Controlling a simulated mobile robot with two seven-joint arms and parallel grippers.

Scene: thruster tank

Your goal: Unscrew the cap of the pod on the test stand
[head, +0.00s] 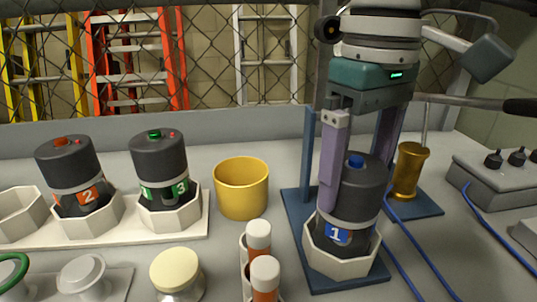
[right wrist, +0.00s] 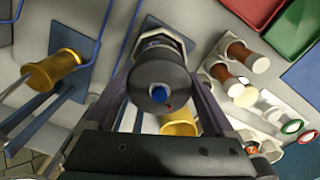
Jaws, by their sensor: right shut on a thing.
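The pod marked 1 (head: 338,233) stands upright in a white octagonal holder (head: 340,262) on the blue test stand (head: 297,212). Its dark grey cap (head: 362,190) has a blue button on top and a pale ring below. My right gripper (head: 354,186) comes down from above, its two purple-grey fingers on either side of the cap, shut on it. The right wrist view looks down on the cap (right wrist: 158,72) between the fingers. The far finger is partly hidden by the cap in the head view. My left gripper is not in view.
Pods 2 (head: 70,172) and 3 (head: 160,172) stand in a white rack at left, beside an empty holder. A yellow cup (head: 241,190) stands left of the stand. Orange-and-white containers (head: 258,238) are in front.

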